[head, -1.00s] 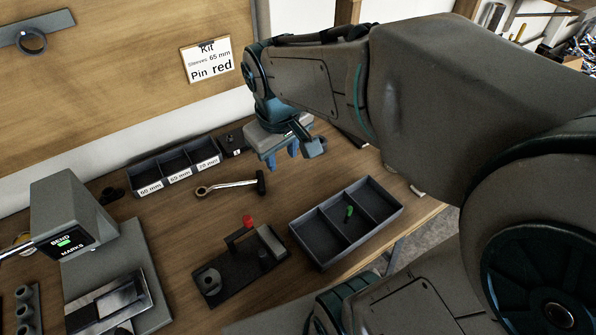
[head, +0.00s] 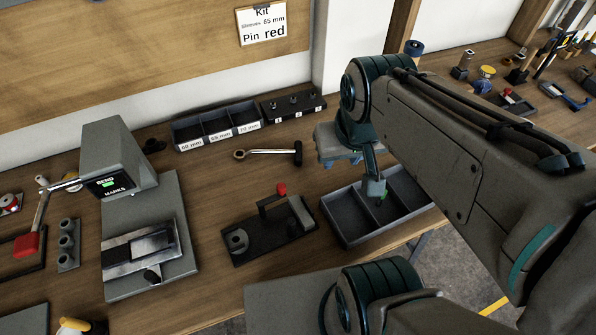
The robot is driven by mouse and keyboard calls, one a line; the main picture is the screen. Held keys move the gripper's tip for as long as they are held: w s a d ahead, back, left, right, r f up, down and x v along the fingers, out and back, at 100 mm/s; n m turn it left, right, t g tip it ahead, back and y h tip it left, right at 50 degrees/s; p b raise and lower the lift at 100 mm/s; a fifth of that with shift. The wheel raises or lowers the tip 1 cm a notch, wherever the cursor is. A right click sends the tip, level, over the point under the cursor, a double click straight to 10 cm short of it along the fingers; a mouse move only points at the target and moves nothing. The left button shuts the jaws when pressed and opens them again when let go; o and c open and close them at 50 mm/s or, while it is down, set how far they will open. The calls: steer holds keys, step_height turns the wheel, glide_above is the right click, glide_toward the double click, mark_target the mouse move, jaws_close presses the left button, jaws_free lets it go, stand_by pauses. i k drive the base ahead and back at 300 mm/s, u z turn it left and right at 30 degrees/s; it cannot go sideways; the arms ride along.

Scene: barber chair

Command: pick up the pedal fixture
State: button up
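What looks like the pedal fixture (head: 262,236) is a dark flat plate on the bench in the head view. It carries a round ring boss at its left, a grey block at its right and an upright bar with a red knob. It lies flat and nothing holds it. My gripper (head: 343,163) is above the bench, behind and to the right of the fixture, pointing down. Its blue fingers look apart with nothing seen between them. My wrist partly covers the gripper.
Labelled bins (head: 216,127) stand at the back. A grey bending press (head: 150,220) stands left.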

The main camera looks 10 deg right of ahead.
mark_target(247, 240)
steer(key=k, duration=0.5)
steer(key=z, duration=1.4)
steer(key=k, duration=0.75)
steer(key=u, duration=1.7)
steer(key=i, duration=0.5)
